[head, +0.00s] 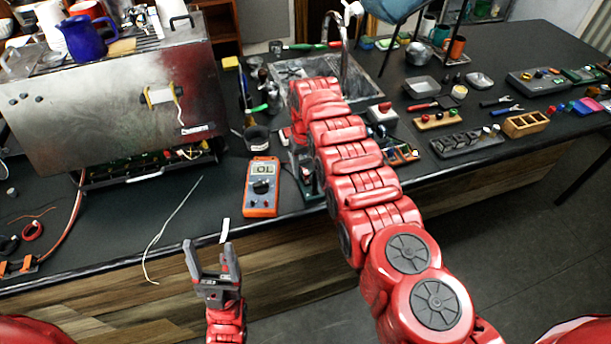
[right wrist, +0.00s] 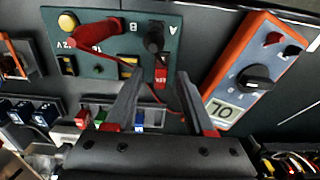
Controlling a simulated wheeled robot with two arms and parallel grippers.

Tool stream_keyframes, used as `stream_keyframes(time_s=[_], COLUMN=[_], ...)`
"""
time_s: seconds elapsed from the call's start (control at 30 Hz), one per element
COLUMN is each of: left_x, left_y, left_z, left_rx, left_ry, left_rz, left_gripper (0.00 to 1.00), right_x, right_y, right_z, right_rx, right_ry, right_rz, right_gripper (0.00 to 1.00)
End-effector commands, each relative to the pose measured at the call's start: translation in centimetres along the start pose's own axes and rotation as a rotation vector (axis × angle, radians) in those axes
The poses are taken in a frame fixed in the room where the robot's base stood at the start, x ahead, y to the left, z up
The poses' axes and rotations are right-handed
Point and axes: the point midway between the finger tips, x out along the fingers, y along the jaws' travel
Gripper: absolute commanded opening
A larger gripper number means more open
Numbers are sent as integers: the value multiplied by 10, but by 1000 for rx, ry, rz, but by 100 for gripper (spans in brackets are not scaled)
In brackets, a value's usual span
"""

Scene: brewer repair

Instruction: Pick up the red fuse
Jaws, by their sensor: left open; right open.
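A small red fuse (right wrist: 83,119) sits in a row with a green and a blue fuse in a holder, in the right wrist view. My right gripper (right wrist: 158,76) is open and empty. Its fingers point toward a green test board (right wrist: 92,48), and the red fuse lies left of its left finger. In the head view my right arm hides this gripper. My left gripper (head: 211,248) is open and empty at the bench's front edge, away from the fuses.
An orange multimeter (head: 262,186) lies close to the board; it also shows in the right wrist view (right wrist: 255,80). The opened brewer (head: 110,95) stands at the left. A sink (head: 320,75) is behind my arm. Trays and tools fill the right side.

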Motion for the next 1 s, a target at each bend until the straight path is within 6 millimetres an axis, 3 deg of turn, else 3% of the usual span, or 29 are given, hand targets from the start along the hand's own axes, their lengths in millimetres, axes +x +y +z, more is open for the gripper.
stream_keyframes(time_s=[0.13,0.43,1.0], left_x=[0,0,2], left_y=[0,0,0], left_z=[0,0,0], left_rx=[0,0,0], left_ry=[0,0,0], left_rz=[0,0,0], left_gripper=[68,68,68], right_x=[-1,-1,-6], right_y=[0,0,-1], right_z=[0,0,-2], right_rx=[0,0,-1], right_ry=[1,2,4], right_rz=[0,0,0], right_gripper=[52,0,0])
